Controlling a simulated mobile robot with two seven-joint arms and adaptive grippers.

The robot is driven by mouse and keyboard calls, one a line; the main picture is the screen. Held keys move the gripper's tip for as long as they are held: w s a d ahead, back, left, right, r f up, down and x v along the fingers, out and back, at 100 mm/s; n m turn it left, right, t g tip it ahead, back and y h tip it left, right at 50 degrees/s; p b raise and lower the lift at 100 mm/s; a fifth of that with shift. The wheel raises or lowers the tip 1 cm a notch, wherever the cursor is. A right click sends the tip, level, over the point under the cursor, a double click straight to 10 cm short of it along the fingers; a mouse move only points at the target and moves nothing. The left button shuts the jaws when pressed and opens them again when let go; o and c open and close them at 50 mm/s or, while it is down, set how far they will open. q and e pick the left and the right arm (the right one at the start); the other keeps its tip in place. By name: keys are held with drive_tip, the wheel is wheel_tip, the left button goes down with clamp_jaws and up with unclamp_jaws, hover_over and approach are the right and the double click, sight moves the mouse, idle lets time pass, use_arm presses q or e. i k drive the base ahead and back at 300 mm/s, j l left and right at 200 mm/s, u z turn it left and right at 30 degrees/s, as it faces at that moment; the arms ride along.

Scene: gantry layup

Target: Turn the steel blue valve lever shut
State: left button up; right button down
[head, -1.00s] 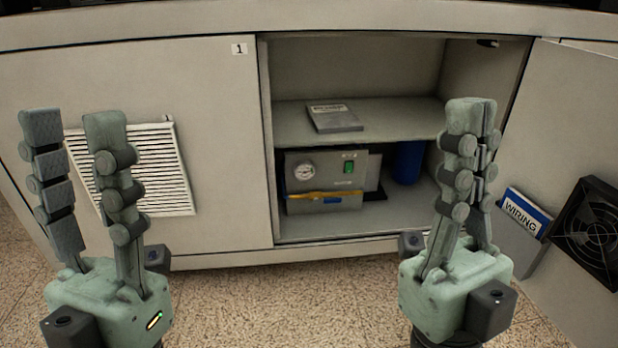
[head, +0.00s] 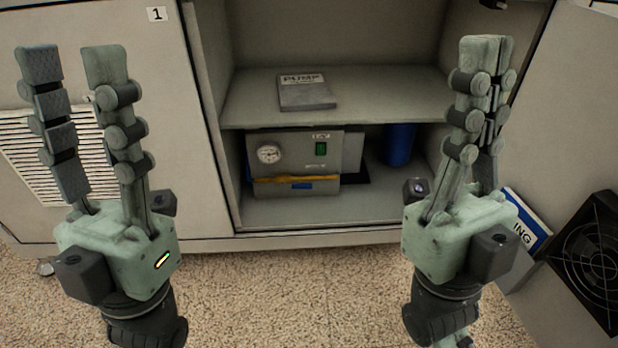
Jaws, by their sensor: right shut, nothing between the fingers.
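I cannot make out a steel blue valve lever in the head view. Inside the open cabinet, a grey pump unit (head: 330,146) with a round gauge, a green switch and a yellow bar (head: 297,179) across its lower front stands on the lower floor. My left gripper (head: 72,64) is open and empty, upright in front of the closed left door. My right gripper (head: 488,52) is shut with nothing in it, upright in front of the right side of the cabinet opening. Its fingers hide part of the cabinet's right side wall.
A blue cylinder (head: 400,144) stands behind and right of the pump unit. A booklet (head: 306,92) lies on the middle shelf (head: 400,90). The right door (head: 560,110) stands open, carrying a wiring folder (head: 527,221) and a fan (head: 592,252).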

sight(283, 185)
drive_tip(key=i+l+u, duration=0.15)
drive_tip(key=l, duration=0.15)
drive_tip(key=i+l+u, duration=0.15)
drive_tip(key=l, duration=0.15)
drive_tip(key=i+l+u, duration=0.15)
drive_tip(key=l, duration=0.2)
drive_tip(key=l+u, duration=0.15)
drive_tip(key=l, duration=0.2)
drive_tip(key=i, duration=0.05)
